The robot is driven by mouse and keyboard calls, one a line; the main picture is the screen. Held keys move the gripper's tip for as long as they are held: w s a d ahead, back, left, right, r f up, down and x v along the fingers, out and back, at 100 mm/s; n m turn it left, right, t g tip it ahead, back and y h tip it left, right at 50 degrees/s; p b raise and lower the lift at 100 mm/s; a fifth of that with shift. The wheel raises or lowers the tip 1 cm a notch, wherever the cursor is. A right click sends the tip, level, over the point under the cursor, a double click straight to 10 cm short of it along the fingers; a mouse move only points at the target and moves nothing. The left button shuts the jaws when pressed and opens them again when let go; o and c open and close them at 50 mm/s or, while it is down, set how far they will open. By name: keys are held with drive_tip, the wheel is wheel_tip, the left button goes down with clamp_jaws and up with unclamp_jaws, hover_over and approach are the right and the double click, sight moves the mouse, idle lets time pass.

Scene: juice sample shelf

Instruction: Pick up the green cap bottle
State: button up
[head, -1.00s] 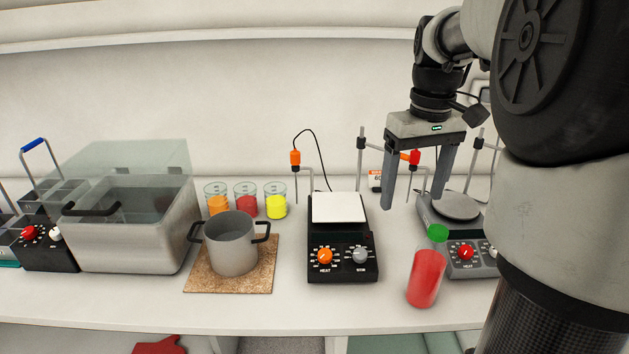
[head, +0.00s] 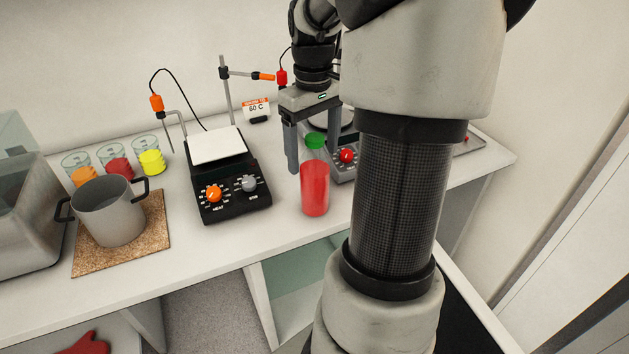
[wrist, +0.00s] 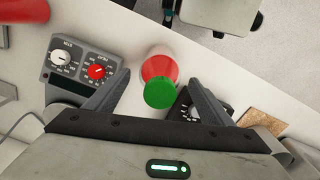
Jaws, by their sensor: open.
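The green cap bottle (head: 315,188) stands upright near the front of the bench, with red liquid inside and a green cap on top. In the wrist view the bottle (wrist: 159,67) is seen from above, its green cap between and just ahead of the fingers. My gripper (head: 312,168) is open and empty, pointing down, with its left finger just left of the bottle in the head view.
A black hotplate (head: 233,190) with a white top stands left of the bottle. A grey hotplate (head: 343,168) with a red knob stands close behind it. A pot (head: 108,215) sits on a cork mat (head: 152,252). Three beakers stand behind the pot. The bench's front edge is close.

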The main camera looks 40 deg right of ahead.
wheel_tip(320, 180, down, 5)
drive_tip(key=shift+s+f+b, duration=0.1)
drive_tip(key=shift+b, duration=0.45)
